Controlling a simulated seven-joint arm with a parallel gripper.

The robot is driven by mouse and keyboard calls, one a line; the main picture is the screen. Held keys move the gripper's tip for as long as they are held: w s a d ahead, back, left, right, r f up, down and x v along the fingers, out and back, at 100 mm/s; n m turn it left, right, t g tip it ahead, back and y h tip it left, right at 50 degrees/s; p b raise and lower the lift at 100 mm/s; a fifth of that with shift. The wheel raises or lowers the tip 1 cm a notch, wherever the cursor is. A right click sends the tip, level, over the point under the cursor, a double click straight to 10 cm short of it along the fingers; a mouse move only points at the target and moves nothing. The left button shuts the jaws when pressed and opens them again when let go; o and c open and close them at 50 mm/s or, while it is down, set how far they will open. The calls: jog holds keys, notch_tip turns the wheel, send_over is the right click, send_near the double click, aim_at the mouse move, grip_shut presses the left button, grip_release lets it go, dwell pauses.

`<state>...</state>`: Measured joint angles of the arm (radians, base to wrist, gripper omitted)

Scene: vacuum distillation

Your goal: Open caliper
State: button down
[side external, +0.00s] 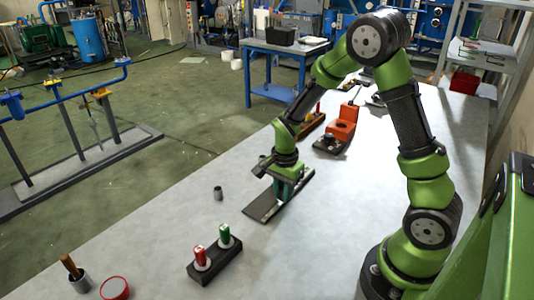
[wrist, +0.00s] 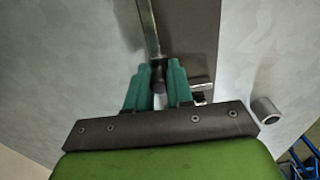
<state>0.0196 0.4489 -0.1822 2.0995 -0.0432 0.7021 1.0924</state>
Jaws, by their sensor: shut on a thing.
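The caliper (wrist: 149,30) shows in the wrist view as a long metal bar running from the top edge down to between my fingers. It lies over a dark flat board (wrist: 190,30). My gripper (wrist: 159,72), with teal fingers, is shut on a dark part at the near end of the bar. A small metal piece (wrist: 200,92) shows just right of the fingers. In the side external view my gripper (side external: 287,192) points down at the dark board (side external: 262,209) on the table. The caliper cannot be made out there, and its jaws are not clear in either view.
A small grey cylinder (side external: 218,193) stands left of the board; it also shows in the wrist view (wrist: 265,110). A black block (side external: 216,265) with a red and a green item is nearer the camera. A red device (side external: 340,127) stands behind. The table (side external: 330,225) right of the board is clear.

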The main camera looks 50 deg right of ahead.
aim_at(280, 201)
jog(key=shift+a, duration=0.75)
dwell(0.7)
jog(key=c, duration=1)
grip_release()
jog(key=shift+r, duration=3.5)
